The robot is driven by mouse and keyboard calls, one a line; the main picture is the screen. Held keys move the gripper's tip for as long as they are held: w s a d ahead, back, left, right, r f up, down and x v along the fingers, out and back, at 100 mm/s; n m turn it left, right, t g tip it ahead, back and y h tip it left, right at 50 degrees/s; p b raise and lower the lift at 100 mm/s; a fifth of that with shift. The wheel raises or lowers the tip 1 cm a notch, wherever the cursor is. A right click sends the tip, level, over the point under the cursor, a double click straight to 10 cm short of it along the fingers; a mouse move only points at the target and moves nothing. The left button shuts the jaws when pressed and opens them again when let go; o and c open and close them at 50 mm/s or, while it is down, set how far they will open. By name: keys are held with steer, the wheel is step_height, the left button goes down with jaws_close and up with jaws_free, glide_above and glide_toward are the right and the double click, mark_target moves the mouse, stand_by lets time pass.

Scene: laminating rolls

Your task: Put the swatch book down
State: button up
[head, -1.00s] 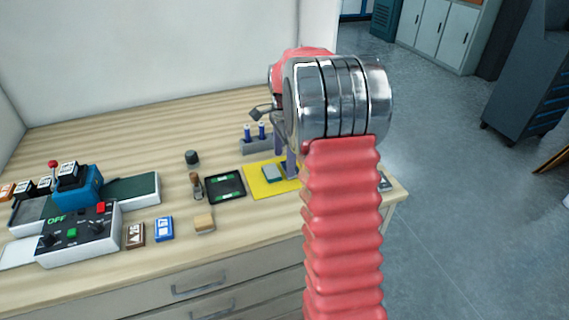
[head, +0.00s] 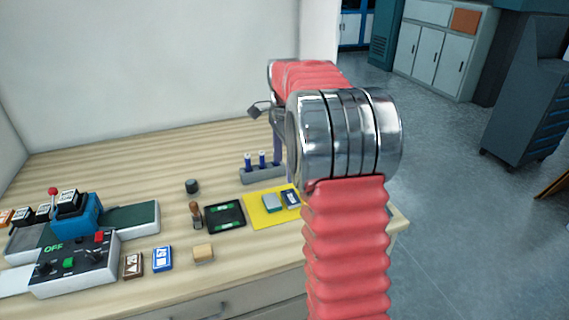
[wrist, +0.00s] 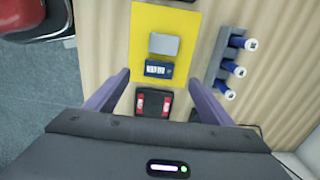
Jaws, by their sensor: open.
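A small dark blue block with white print (head: 291,198), which I take to be the swatch book, lies flat on the yellow mat (head: 256,217) beside a grey-green block (head: 271,203). The wrist view shows the dark blue block (wrist: 157,69) against the grey block (wrist: 164,45), near the mat's edge. My gripper (wrist: 158,78) is open and empty above it, with its purple fingers apart on either side. In the head view my arm hides most of the gripper.
A black item with red patches (wrist: 153,103) lies just off the mat. A rack with blue-topped pieces (head: 262,173) stands behind the mat. A black tray (head: 225,216) and a stamp (head: 196,214) are to its left. The table's right edge is close.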

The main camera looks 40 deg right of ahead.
steer(key=s+a+r+n+t, duration=0.1)
steer(key=s+a+r+n, duration=0.2)
steer(key=s+a+n, duration=0.35)
steer(key=s+a+r+n+t, duration=0.2)
steer(key=s+a+r+n, duration=0.15)
steer(key=a, duration=0.65)
steer(key=s+a+f+n+t, duration=0.1)
steer(key=s+a+f+n, duration=0.1)
steer(key=s+a+n, duration=0.3)
steer(key=s+a+f+n+t, duration=0.1)
steer(key=s+a+n, duration=0.4)
steer(key=s, duration=0.5)
steer(key=shift+f+n+t, duration=0.3)
steer(key=shift+f+n, duration=0.1)
steer(key=shift+f, duration=0.2)
